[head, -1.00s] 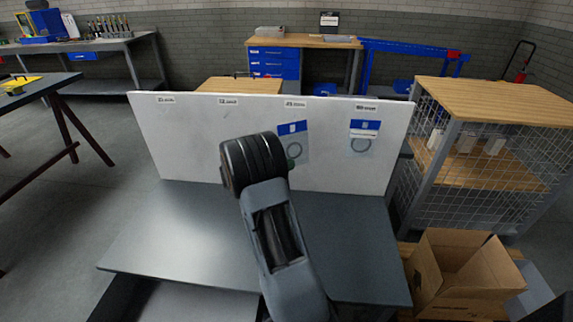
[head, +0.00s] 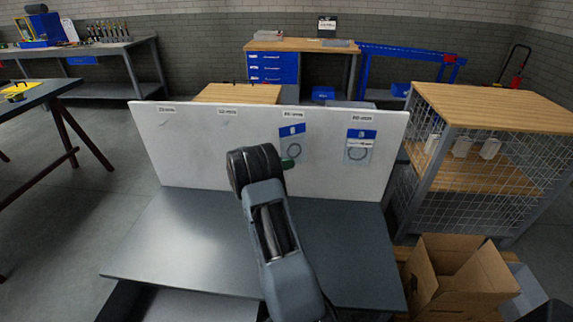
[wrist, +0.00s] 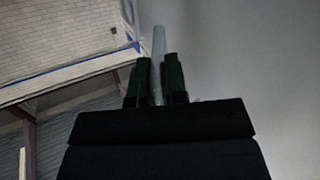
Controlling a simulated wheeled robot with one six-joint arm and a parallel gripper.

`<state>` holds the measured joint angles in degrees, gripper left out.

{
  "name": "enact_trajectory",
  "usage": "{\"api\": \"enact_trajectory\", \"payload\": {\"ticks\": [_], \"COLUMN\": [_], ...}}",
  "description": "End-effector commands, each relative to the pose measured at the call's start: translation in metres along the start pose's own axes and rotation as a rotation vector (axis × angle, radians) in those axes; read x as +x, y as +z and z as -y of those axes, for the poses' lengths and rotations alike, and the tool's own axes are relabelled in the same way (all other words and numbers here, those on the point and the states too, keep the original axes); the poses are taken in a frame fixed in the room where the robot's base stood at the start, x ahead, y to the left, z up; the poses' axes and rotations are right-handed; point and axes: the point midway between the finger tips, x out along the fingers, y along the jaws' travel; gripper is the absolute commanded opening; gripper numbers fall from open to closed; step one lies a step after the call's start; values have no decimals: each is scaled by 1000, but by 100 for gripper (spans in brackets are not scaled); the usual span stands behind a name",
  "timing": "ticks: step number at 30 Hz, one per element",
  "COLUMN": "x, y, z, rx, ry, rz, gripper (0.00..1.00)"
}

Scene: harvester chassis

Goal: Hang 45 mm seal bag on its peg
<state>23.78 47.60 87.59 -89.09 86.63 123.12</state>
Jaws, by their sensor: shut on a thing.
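The seal bag (head: 291,148), clear with a blue header and a ring inside, is upright against the board under the third label from the left. My gripper (head: 290,163) is at its lower left edge, mostly hidden behind my wrist; one green finger shows. In the wrist view the green fingers of my gripper (wrist: 159,75) are shut on a thin clear sheet, the bag (wrist: 158,42) seen edge-on. The peg is hidden, so I cannot tell whether the bag's hole is around it.
The white board (head: 200,155) stands on a grey table (head: 180,235). A similar bag (head: 358,152) hangs under the fourth label, close to the right. No bags show under the two left labels. A cardboard box (head: 455,275) and a mesh cage (head: 480,150) are on the right.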

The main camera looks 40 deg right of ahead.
Motion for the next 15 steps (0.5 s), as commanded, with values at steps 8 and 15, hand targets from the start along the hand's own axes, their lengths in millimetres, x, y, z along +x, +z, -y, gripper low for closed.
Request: {"api": "enact_trajectory", "payload": {"ticks": [8,15], "x": [6,9], "y": [5,6], "z": [11,16], "rx": [2,2], "ry": [-1,-1], "rz": [0,-1], "gripper": [0,0]}}
